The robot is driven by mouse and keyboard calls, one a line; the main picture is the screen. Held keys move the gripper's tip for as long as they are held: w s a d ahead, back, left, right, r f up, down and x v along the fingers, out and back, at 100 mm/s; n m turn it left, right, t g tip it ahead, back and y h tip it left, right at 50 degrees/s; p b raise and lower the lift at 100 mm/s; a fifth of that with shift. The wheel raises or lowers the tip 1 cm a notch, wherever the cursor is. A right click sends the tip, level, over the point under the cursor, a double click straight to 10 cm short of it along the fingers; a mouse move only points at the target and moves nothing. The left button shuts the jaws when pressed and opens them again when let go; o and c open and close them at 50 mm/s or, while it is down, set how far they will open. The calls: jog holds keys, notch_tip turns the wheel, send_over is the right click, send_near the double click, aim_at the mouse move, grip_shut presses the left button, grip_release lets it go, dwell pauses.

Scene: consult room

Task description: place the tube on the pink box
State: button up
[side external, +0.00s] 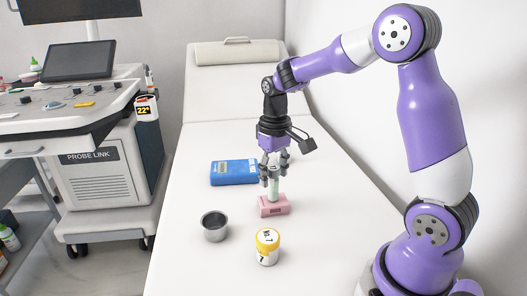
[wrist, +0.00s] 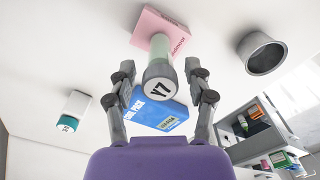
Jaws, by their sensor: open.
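The tube is pale green with a white cap marked Y7. It stands upright with its base at the top of the pink box, in the side view (tube (side external: 273,190), pink box (side external: 270,208)) and in the wrist view (tube (wrist: 160,84), pink box (wrist: 152,22)). My gripper (side external: 274,170) is above the box with its fingers around the tube's upper part. In the wrist view my gripper (wrist: 159,72) is open, with gaps between the fingers and the tube on both sides.
A blue cool pack (side external: 233,172) lies behind the box. A metal cup (side external: 214,228) and a yellow-lidded jar (side external: 266,247) stand in front. A teal-capped white container (wrist: 74,110) shows in the wrist view. The white couch is otherwise clear; a cart (side external: 100,180) stands left.

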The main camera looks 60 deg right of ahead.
notch_tip(320, 180, up, 8)
jog(key=shift+r, duration=0.1)
jog(key=s+a+n+t, duration=0.2)
jog(key=s+a+t, duration=0.3)
jog(key=s+a, duration=0.3)
jog(key=s, duration=0.3)
jog(key=shift+a+r+t, duration=0.3)
jog(key=shift+a+r, duration=0.05)
jog(key=shift+a, duration=0.05)
